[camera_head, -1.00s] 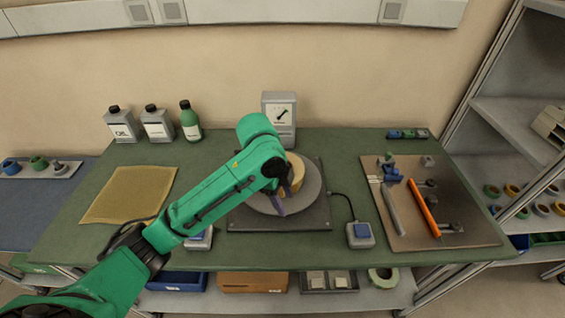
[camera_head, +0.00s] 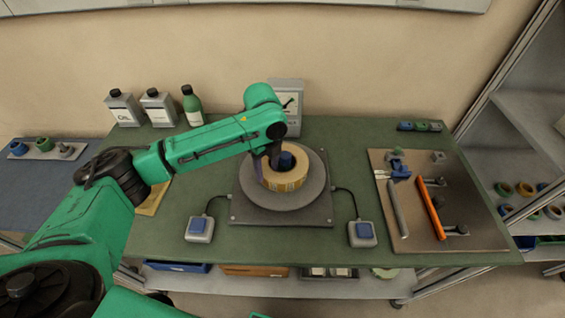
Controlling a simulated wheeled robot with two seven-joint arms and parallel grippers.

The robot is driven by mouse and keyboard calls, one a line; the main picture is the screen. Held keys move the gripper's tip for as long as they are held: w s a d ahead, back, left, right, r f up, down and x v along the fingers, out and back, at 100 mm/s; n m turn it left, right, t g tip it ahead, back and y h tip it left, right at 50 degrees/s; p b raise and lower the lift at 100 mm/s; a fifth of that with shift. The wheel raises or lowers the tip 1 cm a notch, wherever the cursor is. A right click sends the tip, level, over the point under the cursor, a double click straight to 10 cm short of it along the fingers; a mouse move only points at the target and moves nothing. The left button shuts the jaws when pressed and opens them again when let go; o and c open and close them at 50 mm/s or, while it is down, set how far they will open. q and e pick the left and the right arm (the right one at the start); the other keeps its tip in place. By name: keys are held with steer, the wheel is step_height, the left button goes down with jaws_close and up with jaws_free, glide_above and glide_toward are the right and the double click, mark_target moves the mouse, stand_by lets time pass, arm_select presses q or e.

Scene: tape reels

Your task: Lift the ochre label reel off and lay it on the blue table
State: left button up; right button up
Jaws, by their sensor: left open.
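The ochre label reel (camera_head: 290,184) lies flat on a round grey plate (camera_head: 313,194) in the middle of the green bench. It sits around a blue hub (camera_head: 288,160), which shows in its hole. My left gripper (camera_head: 267,164) is open and points down at the reel's left rear side. Its fingers are small and partly hidden by the wrist, so I cannot tell whether they touch the reel. The blue table (camera_head: 35,212) is at the far left, beside the bench. My right gripper is not in view.
Bottles (camera_head: 160,108) and a dial gauge (camera_head: 286,95) stand behind. Two blue-button boxes (camera_head: 362,234) flank the plate's base. A brown board (camera_head: 470,220) with tools lies at right. A tray of small parts (camera_head: 47,150) occupies the blue table's rear; its front is bare.

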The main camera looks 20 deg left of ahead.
arm_select(q)
steer(key=shift+f, duration=1.15)
jaws_close()
